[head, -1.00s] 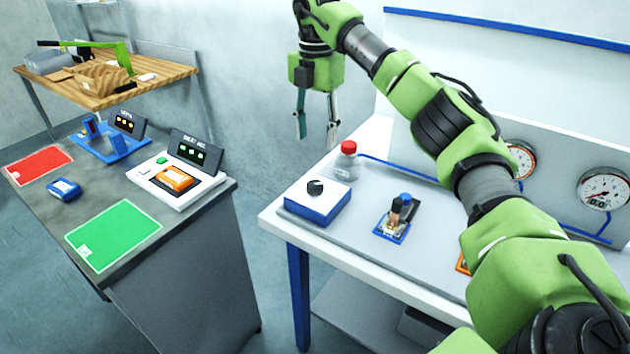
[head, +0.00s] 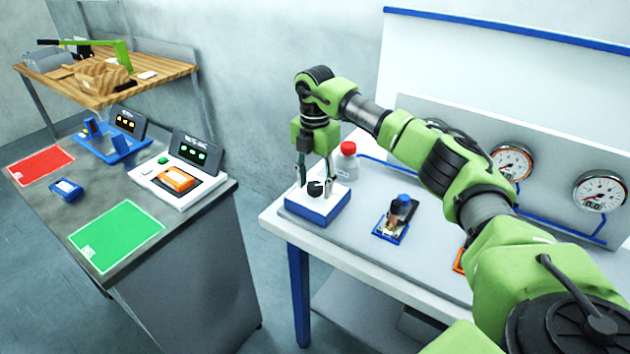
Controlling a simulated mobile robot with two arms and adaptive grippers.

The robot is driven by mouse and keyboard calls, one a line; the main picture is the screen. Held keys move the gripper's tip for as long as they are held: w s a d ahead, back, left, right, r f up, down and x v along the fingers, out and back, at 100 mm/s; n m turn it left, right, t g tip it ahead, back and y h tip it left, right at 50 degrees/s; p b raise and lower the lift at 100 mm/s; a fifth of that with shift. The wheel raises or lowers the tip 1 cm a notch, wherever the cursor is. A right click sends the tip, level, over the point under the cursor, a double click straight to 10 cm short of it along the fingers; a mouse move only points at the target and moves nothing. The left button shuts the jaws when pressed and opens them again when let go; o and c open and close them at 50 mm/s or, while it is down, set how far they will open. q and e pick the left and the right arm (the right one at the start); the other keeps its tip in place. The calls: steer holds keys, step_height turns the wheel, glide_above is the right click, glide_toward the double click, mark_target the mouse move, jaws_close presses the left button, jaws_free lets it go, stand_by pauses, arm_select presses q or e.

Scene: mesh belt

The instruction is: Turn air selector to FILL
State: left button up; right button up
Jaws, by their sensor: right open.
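The air selector (head: 318,212) is a blue and white box with a black round knob (head: 315,188) on top. It sits at the left end of the white bench. My right gripper (head: 315,186) points down over it, with its fingers open on either side of the knob. I cannot tell whether the fingers touch the knob. The markings on the selector are too small to read. My left gripper is not in view.
Gauges (head: 599,190) are on the back panel. A grey table (head: 190,240) with coloured mats stands to the left, across a gap.

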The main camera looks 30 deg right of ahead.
steer(key=shift+c, duration=0.3)
steer(key=c, duration=1)
steer(key=shift+c, duration=0.2)
steer(key=shift+n, duration=0.4)
steer(key=n+p, duration=0.1)
steer(key=n, duration=0.2)
steer(key=shift+n, duration=0.3)
steer(key=n, duration=0.4)
steer(key=shift+n, duration=0.3)
steer(key=n, duration=0.4)
steer(key=shift+n, duration=2.5)
